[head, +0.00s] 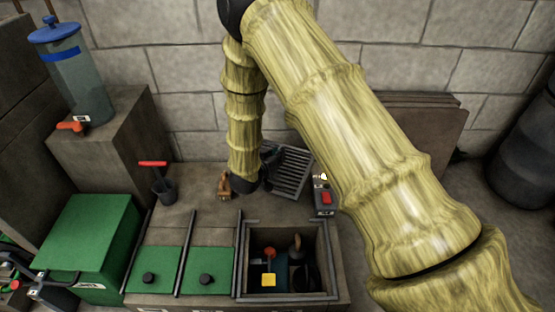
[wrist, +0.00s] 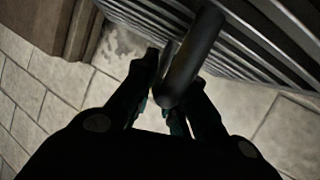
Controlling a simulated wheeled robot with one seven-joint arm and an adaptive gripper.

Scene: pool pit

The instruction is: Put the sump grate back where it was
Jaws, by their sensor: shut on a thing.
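The sump grate (head: 291,171) is a grey slatted panel behind the open pit. It looks tilted, and I cannot tell whether it touches the surface. In the wrist view the grate (wrist: 268,48) fills the top right, with a dark round bar handle (wrist: 196,52) across it. My gripper (head: 270,160) is at the left side of the grate, and in the wrist view my gripper (wrist: 168,92) is shut on that handle. The open square pit (head: 240,272) has a dark metal rim and holds a red-topped part, a yellow block and darker parts.
Two green lids (head: 208,263) with black knobs lie left of the pit. A red-buttoned box (head: 324,197) stands right of the grate. A brown object (head: 224,186) and a dark cup with a red handle (head: 162,185) stand to the left. Bare surface shows between them.

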